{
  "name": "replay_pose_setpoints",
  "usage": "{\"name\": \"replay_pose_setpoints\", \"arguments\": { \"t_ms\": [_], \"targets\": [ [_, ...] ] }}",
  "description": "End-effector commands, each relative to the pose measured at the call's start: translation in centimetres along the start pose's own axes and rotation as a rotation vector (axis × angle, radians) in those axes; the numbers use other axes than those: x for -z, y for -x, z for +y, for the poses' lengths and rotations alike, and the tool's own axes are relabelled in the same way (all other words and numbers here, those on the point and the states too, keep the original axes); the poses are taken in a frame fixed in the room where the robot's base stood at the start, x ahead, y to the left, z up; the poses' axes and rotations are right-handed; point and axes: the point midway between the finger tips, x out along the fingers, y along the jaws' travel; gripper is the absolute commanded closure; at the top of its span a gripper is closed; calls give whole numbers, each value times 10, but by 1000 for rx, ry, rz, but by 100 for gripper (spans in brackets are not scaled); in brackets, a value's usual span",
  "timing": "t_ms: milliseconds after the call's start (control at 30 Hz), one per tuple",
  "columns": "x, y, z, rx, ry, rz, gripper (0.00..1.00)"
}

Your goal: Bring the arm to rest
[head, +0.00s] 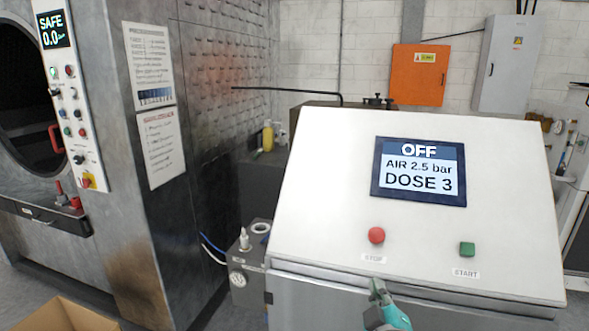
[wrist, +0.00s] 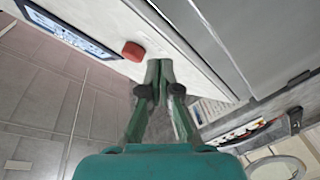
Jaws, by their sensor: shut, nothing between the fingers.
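My gripper (head: 378,287) is at the bottom of the head view, in front of the lower edge of the white control console (head: 330,160), just below the STOP label. In the wrist view my gripper (wrist: 158,64) has its two green fingers together and holds nothing. The red STOP button (head: 376,235) is above the fingertips, and it also shows in the wrist view (wrist: 133,51) left of them. The green START button (head: 467,249) is to the right. The console screen (head: 418,171) reads OFF, AIR 2.5 bar, DOSE 3. I cannot tell whether the fingertips touch the console.
A large metal washer (head: 150,230) stands at the left, its display (head: 52,29) reading SAFE 0.0. A small unit with a gauge (head: 250,265) stands left of the console. A cardboard box (head: 65,315) is on the floor at bottom left. An orange cabinet (head: 418,74) hangs behind.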

Motion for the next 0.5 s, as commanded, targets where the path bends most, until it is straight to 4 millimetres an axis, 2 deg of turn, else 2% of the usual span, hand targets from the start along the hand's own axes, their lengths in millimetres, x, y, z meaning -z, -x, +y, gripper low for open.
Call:
{"name": "replay_pose_setpoints", "arguments": {
  "t_ms": [33, 200, 500],
  "targets": [
    [-15, 10, -14, 15, -13, -5, 100],
    [-53, 46, -49, 52, -78, -4, 100],
    [-110, 122, -97, 112, -206, -13, 100]
  ]
}}
